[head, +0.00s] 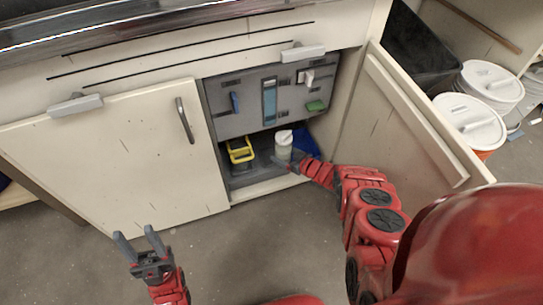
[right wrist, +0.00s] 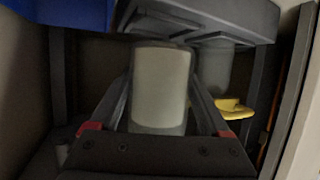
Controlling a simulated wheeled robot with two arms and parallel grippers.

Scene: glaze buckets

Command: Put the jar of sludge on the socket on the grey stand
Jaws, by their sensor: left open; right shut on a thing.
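The jar (head: 284,139), pale with a white lid, is upright inside the open cabinet in the head view. My right gripper (head: 291,158) reaches in from the right and is shut on it. In the right wrist view the pale jar (right wrist: 160,88) sits between the two fingers. A grey structure (right wrist: 235,22) is close beyond the jar there; I cannot tell whether they touch. I cannot make out which grey part is the stand, and the socket is not clearly visible. My left gripper (head: 138,244) is open and empty over the floor, outside the cabinet.
A yellow frame (head: 240,150) is left of the jar, and a blue object (head: 306,141) is right of it. A grey panel (head: 250,105) with handles stands behind. The open right door (head: 410,120) flanks my right arm; the left door (head: 115,165) is shut. White-lidded buckets (head: 470,120) stand right.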

